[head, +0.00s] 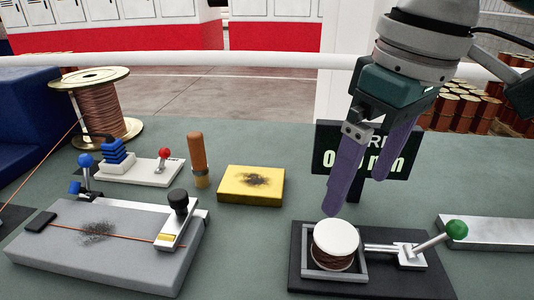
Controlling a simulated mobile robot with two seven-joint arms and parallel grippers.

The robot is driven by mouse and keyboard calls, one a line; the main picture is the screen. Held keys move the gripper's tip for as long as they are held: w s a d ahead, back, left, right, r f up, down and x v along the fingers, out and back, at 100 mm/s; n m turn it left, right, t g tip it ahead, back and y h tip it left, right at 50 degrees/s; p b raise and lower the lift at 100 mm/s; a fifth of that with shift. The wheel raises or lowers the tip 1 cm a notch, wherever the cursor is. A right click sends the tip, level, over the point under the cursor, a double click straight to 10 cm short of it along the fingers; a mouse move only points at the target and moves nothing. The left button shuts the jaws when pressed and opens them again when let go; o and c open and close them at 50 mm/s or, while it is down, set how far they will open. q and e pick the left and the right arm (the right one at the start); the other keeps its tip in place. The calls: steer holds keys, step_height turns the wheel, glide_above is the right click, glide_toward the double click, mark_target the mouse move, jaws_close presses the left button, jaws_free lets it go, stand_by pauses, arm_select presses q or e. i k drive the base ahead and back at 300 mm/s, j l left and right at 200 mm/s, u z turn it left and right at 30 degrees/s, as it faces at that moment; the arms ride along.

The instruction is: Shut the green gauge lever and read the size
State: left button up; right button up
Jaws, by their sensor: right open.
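The green gauge lever (457,229) has a round green knob on a metal rod that slants up to the right from a clamp block. The clamp sits on a black gauge base (420,280). A small copper-wound spool with a white top (335,237) stands in the square metal frame at the left of that base. A dark display (326,165) behind it shows green characters ending in "mm"; my gripper hides part of the reading. My right gripper (357,195) is open and empty, its purple fingers pointing down above the spool, left of the lever. My left gripper is not in view.
A grey block (95,265) with a wire and small clamps lies front left. A large copper spool (97,110), a white-based blue clamp (140,172), an orange-handled tool (198,158) and a yellow pad (250,185) stand behind. A metal bar (490,232) lies right, near the green knob.

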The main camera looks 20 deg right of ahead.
mark_target(456, 229)
steer(key=z, duration=1.75)
steer(key=l+z, duration=0.3)
steer(key=z, duration=0.15)
steer(key=k, duration=0.05)
